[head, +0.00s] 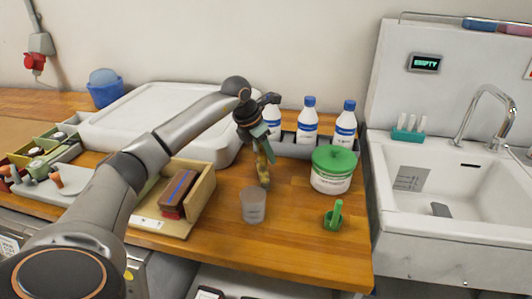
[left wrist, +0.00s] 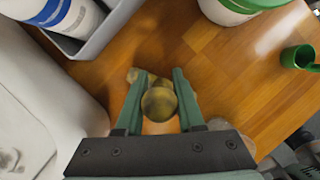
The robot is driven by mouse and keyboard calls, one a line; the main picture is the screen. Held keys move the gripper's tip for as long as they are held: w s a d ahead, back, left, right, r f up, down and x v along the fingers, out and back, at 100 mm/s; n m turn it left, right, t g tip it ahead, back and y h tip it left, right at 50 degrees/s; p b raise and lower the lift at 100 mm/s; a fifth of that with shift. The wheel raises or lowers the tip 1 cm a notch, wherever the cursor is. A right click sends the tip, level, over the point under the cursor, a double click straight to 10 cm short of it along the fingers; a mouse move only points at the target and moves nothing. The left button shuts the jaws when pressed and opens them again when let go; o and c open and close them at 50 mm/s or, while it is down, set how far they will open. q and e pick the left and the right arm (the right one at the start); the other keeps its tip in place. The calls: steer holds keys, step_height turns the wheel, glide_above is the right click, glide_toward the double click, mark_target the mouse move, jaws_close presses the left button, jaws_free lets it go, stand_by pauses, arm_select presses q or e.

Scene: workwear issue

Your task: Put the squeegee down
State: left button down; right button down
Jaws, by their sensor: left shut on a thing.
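My left gripper (head: 261,137) points down over the wooden counter (head: 300,237), between the large white lidded box and the green-lidded tub. Its green fingers are shut on the squeegee (head: 263,168), a slim mottled yellow-brown thing hanging roughly upright below them. In the left wrist view the squeegee (left wrist: 158,103) shows nearly end-on between the fingers (left wrist: 157,88), with part of its lower end beyond. I cannot tell whether its lower end touches the counter. My right gripper is not in view.
A clear cup (head: 253,206) stands in front of the squeegee. A green-lidded tub (head: 332,170) and a small green holder (head: 334,219) are to the right. White bottles (head: 307,122) stand in a grey tray behind. A wooden box (head: 201,192) is at left. Bare counter lies around the cup.

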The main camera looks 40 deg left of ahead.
arm_select(q)
steer(key=shift+f, duration=0.2)
steer(key=c, duration=0.5)
jaws_free()
steer(key=v, duration=1.2)
steer(key=shift+r, duration=0.1)
